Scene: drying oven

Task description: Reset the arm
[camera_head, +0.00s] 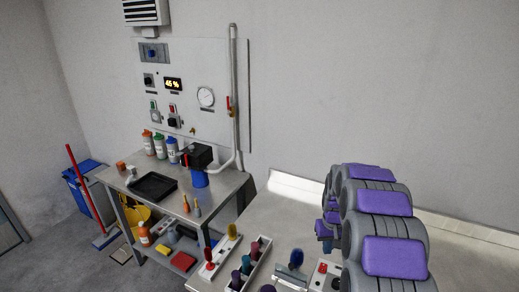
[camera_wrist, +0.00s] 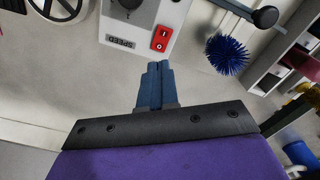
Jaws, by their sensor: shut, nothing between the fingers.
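My gripper (camera_wrist: 155,68) shows in the wrist view with its blue fingers closed together and nothing between them. It points toward a white box (camera_wrist: 140,25) with a SPEED label, a dial and a red switch. In the head view my purple and grey arm is folded at the right, above the near bench. The gripper is mostly hidden behind the arm links there.
A blue round brush (camera_wrist: 228,54) is right of the fingers. In the head view, the near bench (camera_head: 258,215) holds racks of small brushes and handles. A metal table (camera_head: 217,190) with a black tray (camera_head: 153,187) and bottles stands left, below a wall panel (camera_head: 213,75).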

